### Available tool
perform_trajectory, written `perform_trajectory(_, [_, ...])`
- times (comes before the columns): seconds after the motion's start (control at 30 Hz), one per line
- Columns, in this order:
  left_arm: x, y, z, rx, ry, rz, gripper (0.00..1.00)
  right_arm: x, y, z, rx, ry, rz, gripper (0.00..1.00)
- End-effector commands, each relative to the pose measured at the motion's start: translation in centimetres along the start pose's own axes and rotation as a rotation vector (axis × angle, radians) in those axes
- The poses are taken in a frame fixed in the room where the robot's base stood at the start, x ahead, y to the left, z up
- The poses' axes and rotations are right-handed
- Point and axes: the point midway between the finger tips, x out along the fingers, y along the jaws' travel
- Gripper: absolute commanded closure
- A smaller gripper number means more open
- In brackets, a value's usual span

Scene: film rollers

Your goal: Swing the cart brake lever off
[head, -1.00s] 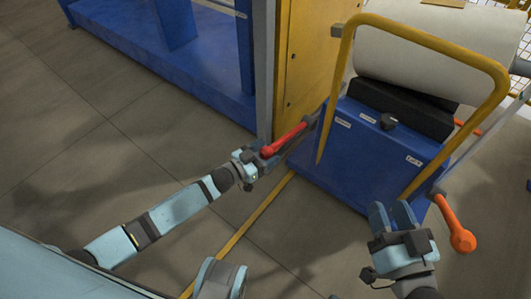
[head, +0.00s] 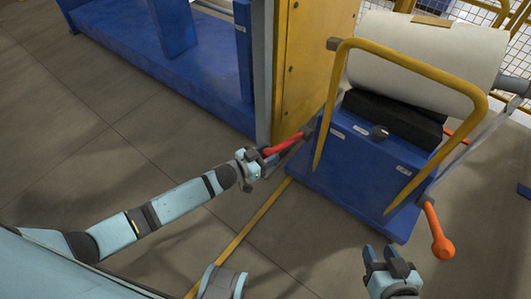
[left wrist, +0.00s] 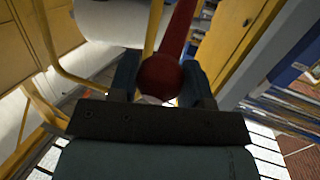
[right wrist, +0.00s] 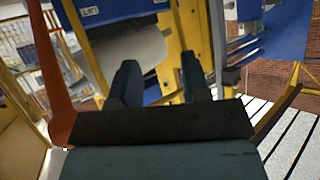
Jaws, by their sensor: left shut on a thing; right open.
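The blue cart (head: 350,165) carries a large white roll and has a yellow handle frame (head: 410,50). A red lever (head: 285,144) sticks out from its left side. My left gripper (head: 262,160) is shut on the red lever's end; in the left wrist view the lever's round red knob (left wrist: 160,76) sits between the fingers. An orange lever (head: 438,230) hangs at the cart's right side. My right gripper (head: 379,256) is open and empty, below and left of the orange lever. The orange lever also shows at the left of the right wrist view (right wrist: 52,80).
A yellow cabinet (head: 305,65) and a blue machine base (head: 165,60) stand behind and left of the cart. A yellow line (head: 262,212) runs along the floor. The floor at left is clear. A mesh fence (head: 490,12) is at the back right.

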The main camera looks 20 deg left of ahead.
Motion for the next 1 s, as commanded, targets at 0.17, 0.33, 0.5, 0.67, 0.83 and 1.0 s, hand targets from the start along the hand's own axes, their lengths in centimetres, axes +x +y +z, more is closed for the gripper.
perform_trajectory(0.17, [1.0,-0.3,-3.7,0.000,0.010,0.001,0.98,-0.8,0.3,-0.9,-0.016,-0.037,0.018,0.57])
perform_trajectory(0.33, [2.6,-0.8,-6.8,0.001,0.013,0.001,0.98,-1.3,0.5,-1.1,-0.028,-0.066,0.031,0.57])
perform_trajectory(0.5, [4.7,-1.4,-9.6,0.002,0.014,0.002,0.98,-1.6,0.6,-1.4,-0.017,-0.081,0.034,0.57])
perform_trajectory(0.67, [6.6,-1.9,-11.4,0.001,0.012,0.001,0.98,-1.7,0.6,-1.3,-0.010,-0.092,0.034,0.57])
perform_trajectory(0.83, [8.1,-2.3,-12.6,0.001,0.012,0.001,0.98,-1.8,0.6,-1.4,-0.006,-0.097,0.034,0.57])
perform_trajectory(1.0, [9.0,-2.6,-13.2,0.001,0.011,0.001,0.98,-1.9,0.7,-1.5,-0.004,-0.097,0.035,0.57])
